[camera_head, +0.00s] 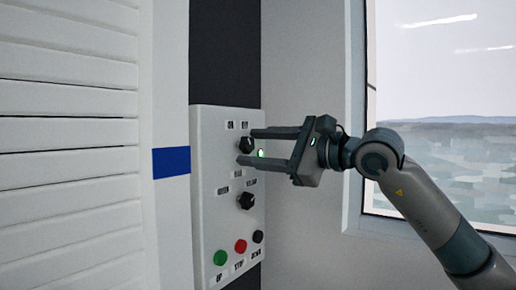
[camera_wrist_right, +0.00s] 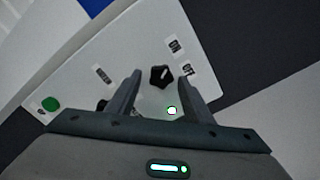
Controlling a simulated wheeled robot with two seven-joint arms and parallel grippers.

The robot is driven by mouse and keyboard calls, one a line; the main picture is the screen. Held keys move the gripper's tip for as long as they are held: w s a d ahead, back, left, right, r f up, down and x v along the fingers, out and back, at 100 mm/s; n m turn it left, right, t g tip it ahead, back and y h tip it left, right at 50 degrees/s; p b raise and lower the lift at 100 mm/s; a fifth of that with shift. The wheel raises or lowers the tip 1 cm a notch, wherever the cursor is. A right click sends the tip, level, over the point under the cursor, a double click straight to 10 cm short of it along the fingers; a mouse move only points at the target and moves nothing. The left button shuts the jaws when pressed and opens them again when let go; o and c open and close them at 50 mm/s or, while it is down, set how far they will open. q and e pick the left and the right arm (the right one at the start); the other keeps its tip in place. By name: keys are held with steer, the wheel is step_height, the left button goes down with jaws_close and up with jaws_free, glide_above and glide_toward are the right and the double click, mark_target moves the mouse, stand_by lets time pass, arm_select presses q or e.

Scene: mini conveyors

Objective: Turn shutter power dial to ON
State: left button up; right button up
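The white control panel (camera_head: 213,125) is mounted on the wall left of centre in the head view. Its upper black dial (camera_head: 246,145) has two small labels above it, and in the wrist view this dial (camera_wrist_right: 161,77) sits beside labels reading ON and OFF. A lit green indicator (camera_head: 261,153) is near it. My right gripper (camera_head: 245,147) is open, with its two fingers pointing at the panel on either side of the upper dial. In the wrist view the dial lies just beyond the gap between the fingertips (camera_wrist_right: 163,82); contact cannot be told. My left gripper is not visible.
A lower black dial (camera_head: 245,201) is below on the same panel. Under it are green (camera_head: 220,257), red (camera_head: 240,246) and black (camera_head: 258,237) buttons. A slatted white shutter (camera_head: 70,150) fills the left side. A window (camera_head: 440,90) is at right.

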stand_by(0.3)
steer(key=shift+s+d, duration=0.3)
steer(key=shift+d, duration=0.1)
arm_select(q)
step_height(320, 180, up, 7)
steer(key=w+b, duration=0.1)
steer(key=b, duration=0.3)
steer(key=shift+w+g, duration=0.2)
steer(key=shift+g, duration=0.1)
arm_select(e)
steer(key=v, duration=1.6)
steer(key=shift+d, duration=0.2)
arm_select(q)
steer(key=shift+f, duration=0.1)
arm_select(e)
steer(key=shift+s+r, duration=0.15)
